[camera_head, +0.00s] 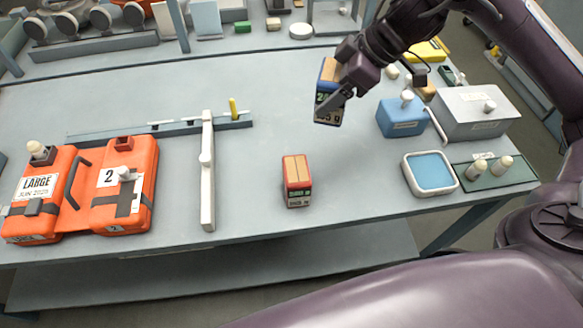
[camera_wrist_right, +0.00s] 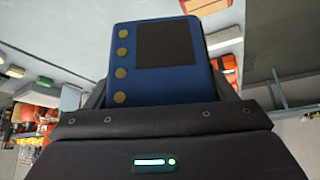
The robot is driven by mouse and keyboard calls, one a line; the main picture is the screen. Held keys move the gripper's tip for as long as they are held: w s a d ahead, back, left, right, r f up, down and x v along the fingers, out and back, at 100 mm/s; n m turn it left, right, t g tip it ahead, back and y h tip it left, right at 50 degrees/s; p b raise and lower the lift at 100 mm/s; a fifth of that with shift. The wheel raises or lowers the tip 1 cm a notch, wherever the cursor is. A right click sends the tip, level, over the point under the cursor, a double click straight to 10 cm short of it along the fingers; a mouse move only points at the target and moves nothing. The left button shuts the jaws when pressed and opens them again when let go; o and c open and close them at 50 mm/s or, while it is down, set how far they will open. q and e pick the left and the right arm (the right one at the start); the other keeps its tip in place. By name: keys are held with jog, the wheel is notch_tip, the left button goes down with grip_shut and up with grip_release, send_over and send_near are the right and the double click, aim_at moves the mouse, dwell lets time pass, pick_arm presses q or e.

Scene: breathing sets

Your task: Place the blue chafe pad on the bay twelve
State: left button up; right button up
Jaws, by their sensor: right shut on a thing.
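My right gripper (camera_head: 340,92) is shut on a blue block (camera_head: 326,104) with a tan top and a printed label, held above the back middle of the grey table. In the right wrist view the blue block (camera_wrist_right: 135,60) fills the space between the fingers and shows a dark patch and a column of yellow dots. It is the likely blue chafe pad. Two joined orange packs stand at the left: one reads LARGE (camera_head: 38,190), the other carries a 2 (camera_head: 110,180). I cannot make out a bay marked twelve. My left gripper is out of view.
A similar red block (camera_head: 297,180) stands on the table's front middle. A blue-filled white tray (camera_head: 430,173), a blue box (camera_head: 402,118) and a grey box (camera_head: 475,110) stand at the right.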

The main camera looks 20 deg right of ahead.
jog(key=shift+w+f, duration=0.1)
jog(key=shift+f, duration=0.1)
jog(key=f+b, duration=0.1)
jog(key=f, duration=0.5)
jog(key=f+b, duration=0.1)
jog(key=f, duration=0.5)
jog(key=f+b, duration=0.2)
jog(key=f, duration=0.5)
jog(key=shift+d+f, duration=0.1)
jog(key=shift+d, duration=0.15)
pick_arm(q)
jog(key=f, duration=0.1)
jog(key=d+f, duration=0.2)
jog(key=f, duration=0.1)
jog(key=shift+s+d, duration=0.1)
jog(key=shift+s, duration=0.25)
pick_arm(e)
jog(key=shift+f, duration=0.1)
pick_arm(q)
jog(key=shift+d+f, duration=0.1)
pick_arm(e)
jog(key=o, duration=1.3)
jog(key=shift+f, duration=0.15)
jog(key=shift+c, duration=0.2)
